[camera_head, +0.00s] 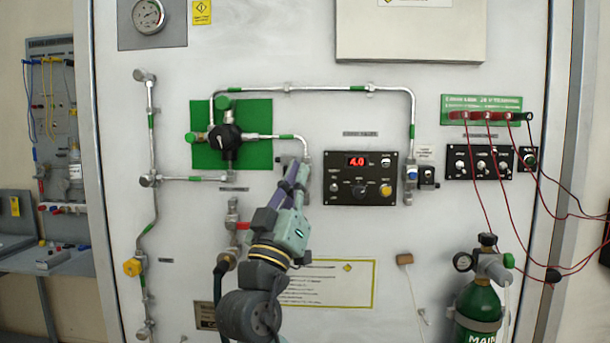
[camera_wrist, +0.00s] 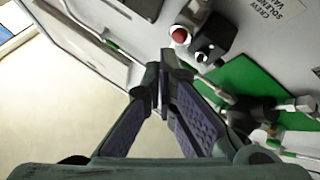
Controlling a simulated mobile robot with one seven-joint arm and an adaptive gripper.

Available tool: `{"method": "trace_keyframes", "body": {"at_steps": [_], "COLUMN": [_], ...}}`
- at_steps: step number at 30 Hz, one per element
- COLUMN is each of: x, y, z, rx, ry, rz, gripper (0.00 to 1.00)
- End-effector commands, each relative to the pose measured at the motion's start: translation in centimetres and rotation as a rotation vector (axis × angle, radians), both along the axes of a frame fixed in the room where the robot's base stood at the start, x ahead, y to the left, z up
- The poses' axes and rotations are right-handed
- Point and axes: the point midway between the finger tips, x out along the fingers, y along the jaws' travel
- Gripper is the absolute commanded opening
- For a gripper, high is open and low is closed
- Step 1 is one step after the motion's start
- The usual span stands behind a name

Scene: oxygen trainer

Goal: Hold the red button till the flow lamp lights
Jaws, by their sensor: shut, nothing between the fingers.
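The round red button (camera_wrist: 181,36) shows in the wrist view on a grey fitting, beside a small black box (camera_wrist: 212,40). My gripper (camera_wrist: 162,75) is shut and empty, its fingertips below and left of the button in that view. A gap shows in the picture; I cannot tell its depth. In the head view my gripper (camera_head: 297,170) is raised to the wall between the green plate and the black control panel (camera_head: 370,205). The button is not visible there, perhaps behind my gripper. I cannot identify the flow lamp. The panel's display (camera_head: 357,162) glows red with 4.0.
The green plate (camera_head: 260,112) carries a black valve with pipes. A metal pipe (camera_head: 340,88) runs above the panel. A green cylinder (camera_head: 479,310) stands at lower right, with red cables (camera_head: 545,185) hanging nearby. A yellow-bordered notice (camera_head: 340,285) is below my gripper.

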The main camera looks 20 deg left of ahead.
Motion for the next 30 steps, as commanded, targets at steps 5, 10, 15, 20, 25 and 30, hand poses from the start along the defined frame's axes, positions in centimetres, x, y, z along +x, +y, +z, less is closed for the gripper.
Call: {"method": "trace_keyframes", "body": {"at_steps": [5,10,15,20,25,30], "x": [0.0,0.0,0.12,0.61,0.83,0.82], "y": [0.0,0.0,0.04,0.14,0.21,0.23], "z": [0.0,0.0,-0.04,-0.04,0.02,0.02], "rx": [0.0,0.0,0.0,0.001,0.0,0.0], "ry": [0.0,0.0,0.0,0.0,0.0,0.0], "rz": [0.0,0.0,0.0,-0.001,0.0,0.0], "gripper": [0.0,0.0,0.0,0.0,0.0,0.0]}}
